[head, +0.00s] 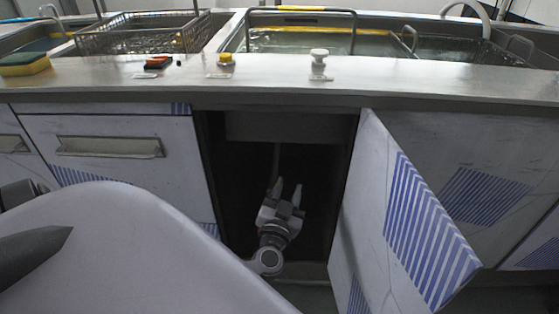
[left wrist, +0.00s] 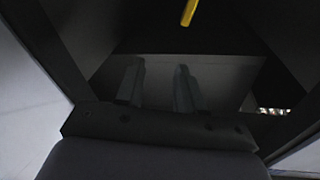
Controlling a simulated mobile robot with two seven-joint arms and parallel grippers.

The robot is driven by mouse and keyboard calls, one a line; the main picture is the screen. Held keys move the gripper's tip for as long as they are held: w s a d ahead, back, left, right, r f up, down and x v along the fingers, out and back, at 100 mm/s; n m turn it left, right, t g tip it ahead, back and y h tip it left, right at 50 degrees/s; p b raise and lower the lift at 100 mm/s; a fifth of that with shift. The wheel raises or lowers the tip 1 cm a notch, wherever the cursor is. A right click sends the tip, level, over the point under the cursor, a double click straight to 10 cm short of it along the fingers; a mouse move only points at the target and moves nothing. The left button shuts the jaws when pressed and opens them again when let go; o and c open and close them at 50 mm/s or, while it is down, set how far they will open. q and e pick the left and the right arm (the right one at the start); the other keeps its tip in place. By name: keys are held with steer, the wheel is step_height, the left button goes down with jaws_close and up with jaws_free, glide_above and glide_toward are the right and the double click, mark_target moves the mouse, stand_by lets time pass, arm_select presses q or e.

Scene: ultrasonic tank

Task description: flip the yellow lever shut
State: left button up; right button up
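The yellow lever (left wrist: 189,12) shows in the left wrist view as a short yellow bar at the top edge, beyond my fingertips and slightly right of the gap between them. Its upper part is cut off. In the head view I cannot clearly make it out in the dark cabinet. My left gripper (head: 286,192) is inside the open cabinet, fingers pointing up and inward. In the left wrist view the left gripper (left wrist: 159,80) has its two fingers apart with nothing between them, not touching the lever. My right gripper is not in view.
The cabinet door (head: 385,220) stands open to the right of my gripper. Above is the steel counter (head: 420,80) with a yellow knob (head: 226,59), a white knob (head: 319,57) and a sponge (head: 24,64). A closed drawer (head: 110,147) is at left.

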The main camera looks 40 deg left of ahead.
arm_select(q)
steer(key=w+a+f+g+b, duration=0.1)
steer(key=a, duration=0.1)
steer(key=w+a+f+n+g+y+b, duration=0.1)
steer(key=w+a+f+b, duration=0.1)
steer(key=a, duration=0.1)
steer(key=w+a+f+y+b, duration=0.1)
steer(key=a+f+b, duration=0.1)
steer(key=shift+w+a+g, duration=0.15)
steer(key=shift+w+g, duration=0.25)
steer(key=shift+w+a+r+b, duration=0.15)
steer(key=shift+w+a+b, duration=0.25)
steer(key=shift+w, duration=0.1)
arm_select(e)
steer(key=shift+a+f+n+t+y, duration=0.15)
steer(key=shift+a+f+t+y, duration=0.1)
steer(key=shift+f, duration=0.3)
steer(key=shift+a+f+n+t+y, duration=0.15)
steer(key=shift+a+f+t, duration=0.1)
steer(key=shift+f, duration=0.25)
arm_select(q)
jaws_close()
